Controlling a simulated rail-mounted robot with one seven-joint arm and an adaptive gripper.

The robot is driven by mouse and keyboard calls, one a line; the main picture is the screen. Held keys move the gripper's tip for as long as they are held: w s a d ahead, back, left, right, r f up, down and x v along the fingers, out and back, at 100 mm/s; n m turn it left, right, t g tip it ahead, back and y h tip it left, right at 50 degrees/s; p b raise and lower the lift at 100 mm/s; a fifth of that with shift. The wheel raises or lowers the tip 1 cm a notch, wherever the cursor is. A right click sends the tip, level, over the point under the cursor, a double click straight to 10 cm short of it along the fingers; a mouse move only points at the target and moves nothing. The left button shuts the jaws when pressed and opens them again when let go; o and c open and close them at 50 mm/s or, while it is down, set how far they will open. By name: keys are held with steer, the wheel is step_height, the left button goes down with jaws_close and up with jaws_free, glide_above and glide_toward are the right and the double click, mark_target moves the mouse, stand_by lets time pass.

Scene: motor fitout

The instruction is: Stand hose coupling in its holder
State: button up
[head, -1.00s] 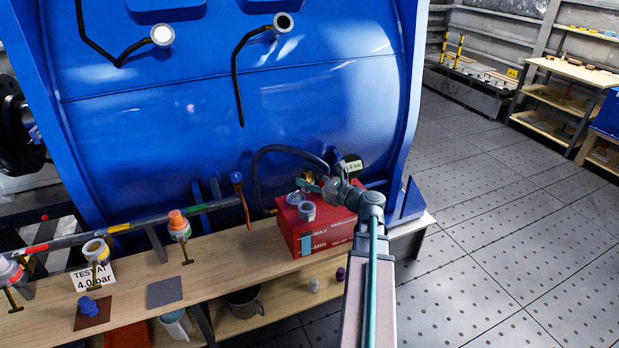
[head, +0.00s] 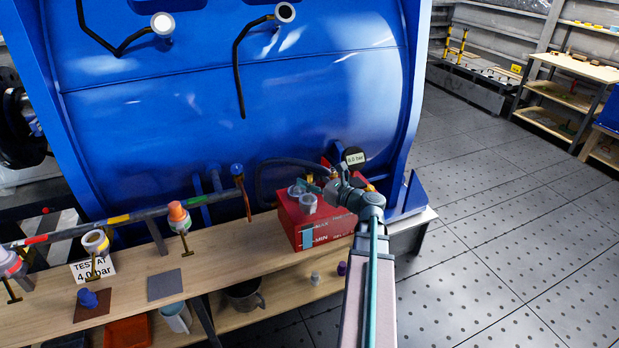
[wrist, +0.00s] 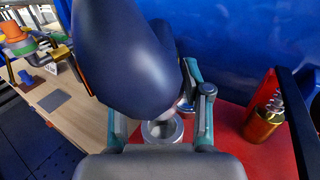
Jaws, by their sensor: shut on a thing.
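My gripper (head: 322,188) is over the red box (head: 318,230) on the bench and is shut on the hose coupling. In the wrist view, a large dark blue rounded body (wrist: 125,60) lies between the teal fingers; I take it to be the held coupling or its hose. It hides much of the fingertips. A grey ring-shaped cup (wrist: 163,130) shows just below it on the red top; whether they touch cannot be told. In the head view, two grey round fittings (head: 308,203) stand on the box top, left of the gripper. The coupling is mostly hidden there.
The big blue tank (head: 240,90) rises close behind the box. A dark hose (head: 285,162) arcs behind the gripper. A brass fitting with a coil (wrist: 265,120) stands on the box. A pipe with taps (head: 120,218) runs left above the bench. Open floor lies right.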

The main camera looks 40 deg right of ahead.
mark_target(310, 195)
steer(key=shift+f+b, duration=0.5)
steer(key=shift+f, duration=0.65)
steer(key=shift+f+b, duration=0.8)
steer(key=shift+f, duration=1.15)
stand_by(1.4)
steer(key=o, duration=1.2)
steer(key=shift+o, duration=0.2)
steer(key=v, duration=1.2)
